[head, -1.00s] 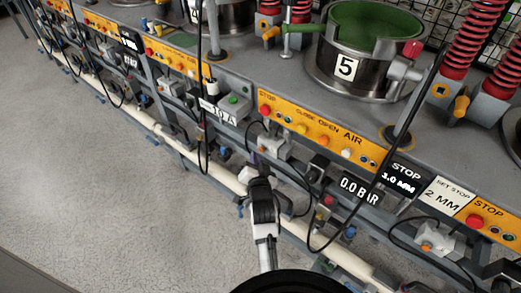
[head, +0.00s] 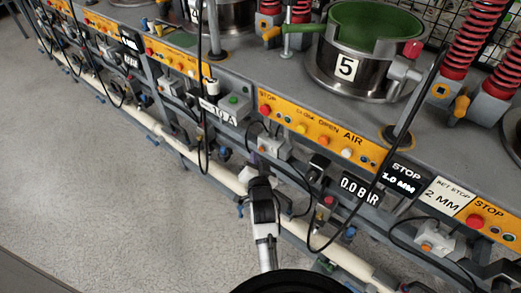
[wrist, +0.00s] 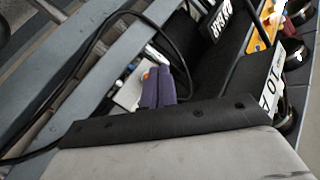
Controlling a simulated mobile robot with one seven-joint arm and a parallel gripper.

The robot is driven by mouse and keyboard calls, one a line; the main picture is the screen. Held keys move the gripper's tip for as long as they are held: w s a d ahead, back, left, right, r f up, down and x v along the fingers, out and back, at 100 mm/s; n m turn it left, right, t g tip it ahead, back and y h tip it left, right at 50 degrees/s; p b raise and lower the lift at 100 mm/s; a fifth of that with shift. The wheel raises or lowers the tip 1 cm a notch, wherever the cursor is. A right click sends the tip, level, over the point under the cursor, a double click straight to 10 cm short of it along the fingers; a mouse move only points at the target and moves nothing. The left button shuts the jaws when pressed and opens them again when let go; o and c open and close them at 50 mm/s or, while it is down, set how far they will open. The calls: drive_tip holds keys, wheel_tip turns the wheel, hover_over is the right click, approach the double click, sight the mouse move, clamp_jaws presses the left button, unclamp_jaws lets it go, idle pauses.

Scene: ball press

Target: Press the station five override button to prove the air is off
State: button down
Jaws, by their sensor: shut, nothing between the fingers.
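My gripper (head: 256,168) is shut and empty, its purple fingers pointing away from me, low in front of station five's frame. A pale grey box (head: 272,148) with a small orange button (head: 266,143) sits just beyond the fingertips, under the yellow panel (head: 318,132). In the wrist view, the fingers (wrist: 158,86) overlap the pale box (wrist: 130,92), and a sliver of orange button (wrist: 146,73) shows beside them. The fingers hide part of the box, and I cannot tell whether they touch the button. Station five's pressure display (head: 360,190) reads 0.0 BAR.
The green-filled pot marked 5 (head: 345,68) stands on the bench above. Black cables (head: 312,225) hang around the front. A pale pipe (head: 345,262) runs low along the line. A similar box with an orange button (head: 438,240) is at right. Open floor lies at left.

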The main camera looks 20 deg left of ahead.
idle(0.4)
drive_tip(key=shift+w+d, duration=0.15)
drive_tip(key=shift+w, duration=0.25)
drive_tip(key=shift+w+d, duration=0.2)
drive_tip(key=shift+w, duration=0.25)
idle(0.6)
drive_tip(key=shift+s, duration=0.15)
drive_tip(key=shift+s+a+p, duration=0.3)
drive_tip(key=shift+s+p, duration=0.05)
drive_tip(key=shift+s, duration=0.35)
drive_tip(key=s, duration=0.1)
drive_tip(key=s+a+p, duration=0.1)
drive_tip(key=s, duration=0.2)
drive_tip(key=shift+s+a, duration=0.35)
